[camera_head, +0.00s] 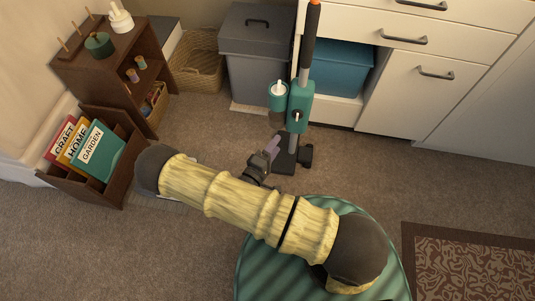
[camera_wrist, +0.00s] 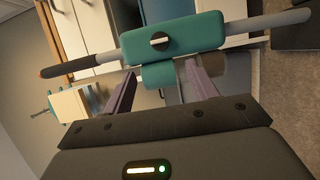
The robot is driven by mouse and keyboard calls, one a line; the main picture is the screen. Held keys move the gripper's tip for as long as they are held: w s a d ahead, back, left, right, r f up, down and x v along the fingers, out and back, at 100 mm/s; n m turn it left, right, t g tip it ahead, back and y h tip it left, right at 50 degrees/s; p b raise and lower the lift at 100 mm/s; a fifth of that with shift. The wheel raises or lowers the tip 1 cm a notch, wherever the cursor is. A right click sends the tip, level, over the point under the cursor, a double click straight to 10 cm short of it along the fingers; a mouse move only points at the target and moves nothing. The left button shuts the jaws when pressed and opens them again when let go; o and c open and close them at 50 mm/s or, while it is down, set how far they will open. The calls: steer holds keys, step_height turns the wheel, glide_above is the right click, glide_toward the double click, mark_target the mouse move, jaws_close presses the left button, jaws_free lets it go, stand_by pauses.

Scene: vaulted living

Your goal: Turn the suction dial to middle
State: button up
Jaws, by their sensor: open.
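A teal upright vacuum (camera_head: 301,97) with a dark, orange-tipped handle stands on the carpet in front of the cabinets. Its small round dark dial (camera_head: 296,115) is on the front of the teal body. In the wrist view the dial (camera_wrist: 160,41) shows a light mark, but its setting is too small to read. My gripper (camera_head: 273,146) is low in front of the vacuum, below the dial in the head view. In the wrist view my gripper (camera_wrist: 160,68) has its two purple fingers spread, with nothing between them. The dial lies beyond the fingertips, apart from them.
A grey lidded bin (camera_head: 258,65), a blue bin (camera_head: 335,68) and white drawers (camera_head: 420,85) are behind the vacuum. A brown shelf (camera_head: 105,65) and a book crate (camera_head: 90,185) stand left. A green round top (camera_head: 255,270) is at the front.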

steer(key=v, duration=0.4)
stand_by(0.5)
